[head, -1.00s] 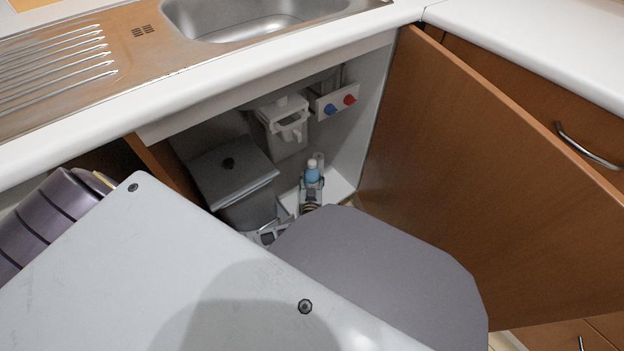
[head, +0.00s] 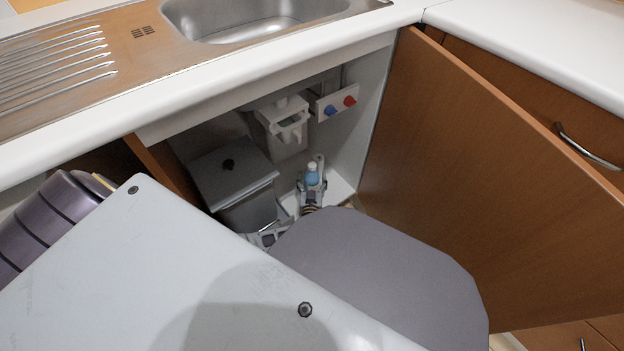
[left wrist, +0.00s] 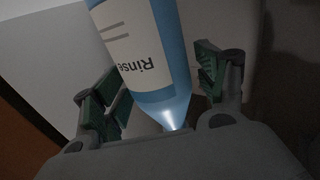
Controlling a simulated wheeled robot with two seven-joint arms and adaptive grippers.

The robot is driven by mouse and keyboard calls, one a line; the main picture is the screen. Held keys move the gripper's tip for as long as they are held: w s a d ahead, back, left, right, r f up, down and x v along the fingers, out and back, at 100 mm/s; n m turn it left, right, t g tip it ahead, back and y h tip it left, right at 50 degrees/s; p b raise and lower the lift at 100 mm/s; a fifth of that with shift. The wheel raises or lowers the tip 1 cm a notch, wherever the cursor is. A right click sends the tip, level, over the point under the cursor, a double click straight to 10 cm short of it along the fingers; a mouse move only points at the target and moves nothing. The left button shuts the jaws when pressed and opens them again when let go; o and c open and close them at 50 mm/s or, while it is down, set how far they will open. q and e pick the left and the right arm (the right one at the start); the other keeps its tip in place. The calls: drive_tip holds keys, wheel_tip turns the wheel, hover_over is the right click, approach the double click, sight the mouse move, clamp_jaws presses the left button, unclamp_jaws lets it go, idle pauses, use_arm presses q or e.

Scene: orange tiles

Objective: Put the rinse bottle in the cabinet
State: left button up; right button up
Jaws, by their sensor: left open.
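The rinse bottle (head: 312,177), blue with a white cap, is inside the open cabinet under the sink, by the right wall. In the left wrist view the bottle (left wrist: 148,55) has a white label and lies between the two spread, green-padded fingers of my left gripper (left wrist: 158,88). A gap shows between the bottle and each finger. The left gripper (head: 312,190) is open around the bottle in the head view. The cabinet (head: 361,125) has its brown door (head: 475,170) swung open to the right. My right gripper is not in view.
A grey lidded bin (head: 235,175) stands left of the bottle in the cabinet. A plumbing box (head: 282,118) and a panel with blue and red knobs (head: 337,101) are above. The sink counter (head: 250,75) overhangs the opening.

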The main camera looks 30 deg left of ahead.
use_arm(q)
drive_tip(key=shift+s+d+r, duration=0.1)
drive_tip(key=shift+s+d, duration=0.15)
drive_tip(key=shift+s, duration=0.25)
drive_tip(key=p+v, duration=0.2)
drive_tip(key=v, duration=0.9)
drive_tip(key=shift+w+a+m, duration=0.1)
drive_tip(key=shift+m, duration=0.2)
idle(0.4)
